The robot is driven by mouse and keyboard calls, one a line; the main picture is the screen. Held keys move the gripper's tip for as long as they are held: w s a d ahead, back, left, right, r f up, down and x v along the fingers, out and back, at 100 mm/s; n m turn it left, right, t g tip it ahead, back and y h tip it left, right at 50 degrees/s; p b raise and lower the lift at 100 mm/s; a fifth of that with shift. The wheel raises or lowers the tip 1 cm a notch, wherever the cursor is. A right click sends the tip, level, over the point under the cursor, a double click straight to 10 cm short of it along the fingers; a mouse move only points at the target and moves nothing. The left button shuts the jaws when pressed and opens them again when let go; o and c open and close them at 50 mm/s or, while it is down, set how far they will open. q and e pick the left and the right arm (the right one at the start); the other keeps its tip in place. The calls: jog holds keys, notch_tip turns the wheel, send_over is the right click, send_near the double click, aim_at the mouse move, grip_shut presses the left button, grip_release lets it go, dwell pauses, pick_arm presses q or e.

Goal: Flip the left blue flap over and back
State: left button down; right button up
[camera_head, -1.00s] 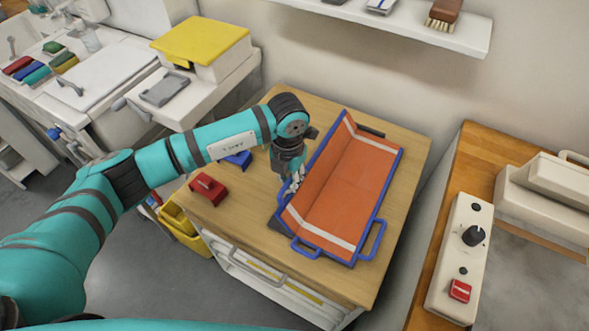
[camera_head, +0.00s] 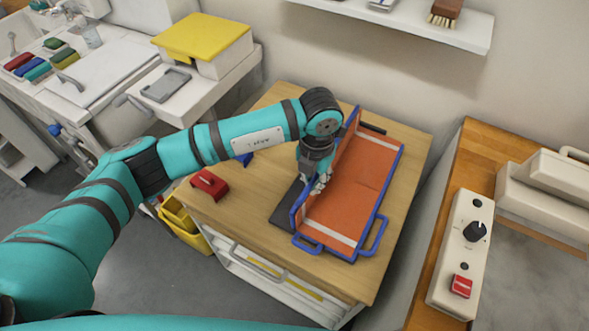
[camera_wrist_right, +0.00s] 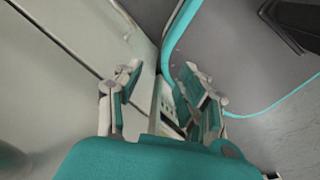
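The folding board has a blue frame (camera_head: 384,195) and an orange garment with pale stripes (camera_head: 360,185) lying on it. The left blue flap (camera_head: 345,147) stands steeply raised, carrying part of the orange cloth up with it. A dark base strip (camera_head: 285,213) shows bare beneath it. My left gripper (camera_head: 323,184) is at the flap's left side, fingers pointing down against or very near it. Its finger gap is too small and partly hidden to judge. My right gripper (camera_wrist_right: 163,100) shows only in the right wrist view, its fingers apart and empty.
The board is on a wooden-topped cabinet (camera_head: 275,105). A red block-like object (camera_head: 209,184) and a partly hidden blue one (camera_head: 244,158) stand left of it. A shelf (camera_head: 420,28) overhangs at the back. A counter with a control box (camera_head: 468,245) is at the right.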

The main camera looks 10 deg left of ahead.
pick_arm(q)
jog(key=d, duration=0.1)
jog(key=s+d+b, duration=0.1)
jog(key=d, duration=0.2)
jog(key=shift+s+d+f, duration=0.3)
jog(key=shift+f, duration=0.05)
jog(key=shift+r, duration=0.1)
dwell(0.5)
